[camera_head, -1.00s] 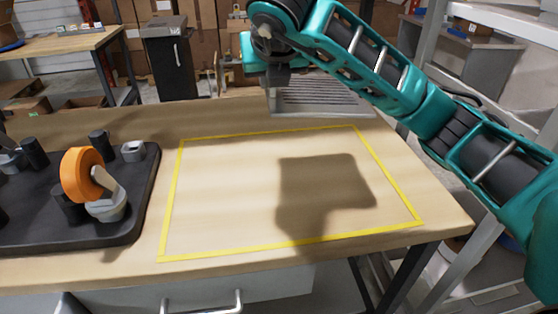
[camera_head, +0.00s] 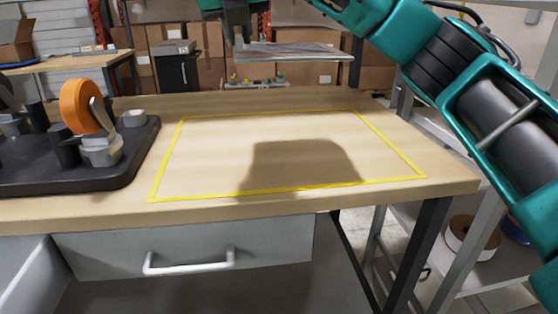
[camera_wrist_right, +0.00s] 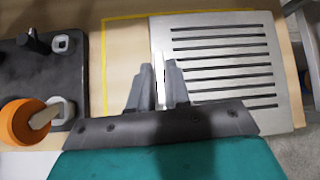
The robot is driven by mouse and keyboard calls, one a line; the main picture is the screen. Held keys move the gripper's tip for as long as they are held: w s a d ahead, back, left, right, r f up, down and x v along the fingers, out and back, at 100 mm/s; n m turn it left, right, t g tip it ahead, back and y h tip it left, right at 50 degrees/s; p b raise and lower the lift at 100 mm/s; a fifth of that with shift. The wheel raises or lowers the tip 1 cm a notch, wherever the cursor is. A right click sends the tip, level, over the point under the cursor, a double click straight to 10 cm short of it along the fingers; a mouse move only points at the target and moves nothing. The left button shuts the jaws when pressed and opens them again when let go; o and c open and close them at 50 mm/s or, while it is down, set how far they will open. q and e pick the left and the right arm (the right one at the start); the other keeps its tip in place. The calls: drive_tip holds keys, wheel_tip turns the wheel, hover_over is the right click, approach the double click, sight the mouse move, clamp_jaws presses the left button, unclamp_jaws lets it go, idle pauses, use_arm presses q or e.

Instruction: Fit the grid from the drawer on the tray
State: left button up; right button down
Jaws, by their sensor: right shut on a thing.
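The grid is a grey metal plate with long parallel slots. It shows nearly edge-on at the top of the head view (camera_head: 292,52) and from above in the right wrist view (camera_wrist_right: 228,62). My right gripper (camera_head: 240,40) is shut on the grid's left edge, with its fingers around that edge in the wrist view (camera_wrist_right: 162,78). The grid hangs in the air above the table, its shadow on the wood. I cannot tell which thing is the tray. My left gripper is out of view.
A yellow tape rectangle (camera_head: 270,190) on the wooden table (camera_head: 215,150) is empty except for shadow. A dark board (camera_head: 137,150) at left carries an orange roll (camera_head: 82,106) and several small fittings. Shelving stands at right; boxes and another table stand behind.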

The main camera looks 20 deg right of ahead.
wheel_tip(320, 180, down, 19)
drive_tip(key=b, duration=0.4)
drive_tip(key=shift+f, duration=0.45)
drive_tip(key=shift+f+b, duration=0.2)
drive_tip(key=shift+b, duration=0.15)
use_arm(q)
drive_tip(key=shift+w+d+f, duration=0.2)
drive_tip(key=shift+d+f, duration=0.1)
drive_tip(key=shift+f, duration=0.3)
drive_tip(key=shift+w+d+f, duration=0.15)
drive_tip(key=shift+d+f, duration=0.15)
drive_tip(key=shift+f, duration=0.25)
use_arm(e)
drive_tip(key=c, duration=1.1)
unclamp_jaws()
drive_tip(key=shift+r, duration=0.1)
drive_tip(key=shift+r+p, duration=0.15)
drive_tip(key=shift+p, duration=0.15)
use_arm(q)
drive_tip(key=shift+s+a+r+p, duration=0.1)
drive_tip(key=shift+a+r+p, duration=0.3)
drive_tip(key=shift+p, duration=0.3)
use_arm(e)
drive_tip(key=v, duration=1.2)
